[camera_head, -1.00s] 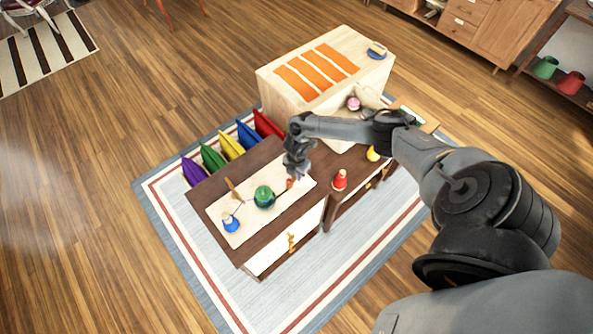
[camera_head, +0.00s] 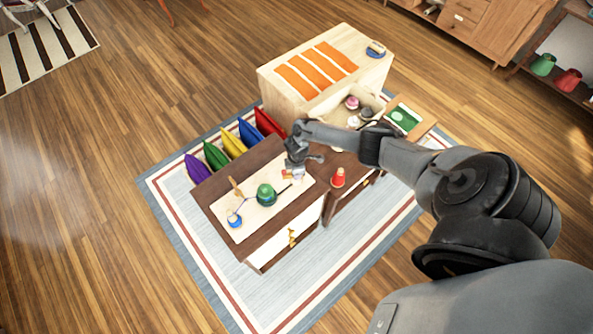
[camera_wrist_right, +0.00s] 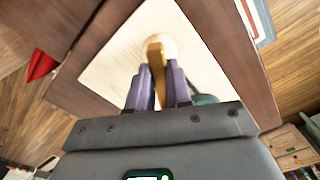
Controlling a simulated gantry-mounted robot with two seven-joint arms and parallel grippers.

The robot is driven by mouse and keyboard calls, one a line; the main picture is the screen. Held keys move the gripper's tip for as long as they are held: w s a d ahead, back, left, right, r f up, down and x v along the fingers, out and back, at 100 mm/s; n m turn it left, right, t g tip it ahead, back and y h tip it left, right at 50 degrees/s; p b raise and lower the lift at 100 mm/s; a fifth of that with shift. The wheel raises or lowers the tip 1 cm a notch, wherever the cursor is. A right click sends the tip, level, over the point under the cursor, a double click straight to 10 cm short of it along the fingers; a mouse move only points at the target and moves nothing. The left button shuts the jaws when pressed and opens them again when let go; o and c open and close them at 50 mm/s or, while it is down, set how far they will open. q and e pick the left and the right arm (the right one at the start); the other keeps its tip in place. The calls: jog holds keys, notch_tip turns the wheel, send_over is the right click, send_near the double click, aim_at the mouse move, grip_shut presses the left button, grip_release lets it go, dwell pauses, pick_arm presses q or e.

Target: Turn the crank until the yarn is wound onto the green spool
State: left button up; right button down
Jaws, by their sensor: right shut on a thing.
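A green spool (camera_head: 265,195) stands on a pale board (camera_head: 246,222) on the dark wooden table. A blue spool (camera_head: 234,220) is at the board's near left end, and dark yarn seems to run between the two. My right gripper (camera_head: 293,174) is at the board's right end, beside the green spool. In the right wrist view its purple fingers (camera_wrist_right: 157,88) are shut on a gold-coloured crank handle (camera_wrist_right: 155,62) with a pale round part beyond it. The green spool (camera_wrist_right: 205,99) is mostly hidden behind the gripper there. My left gripper is not in view.
Purple, green, yellow, blue and red panels (camera_head: 232,144) line the far side. A pale cabinet (camera_head: 292,106) with orange strips stands behind, with small items beside it. Open floor lies left.

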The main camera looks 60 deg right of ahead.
jog(key=shift+m, duration=0.4)
jog(key=c, duration=1)
grip_release()
jog(key=shift+c, duration=0.2)
jog(key=shift+r, duration=0.1)
notch_tip(320, 180, up, 11)
jog(key=p, duration=0.3)
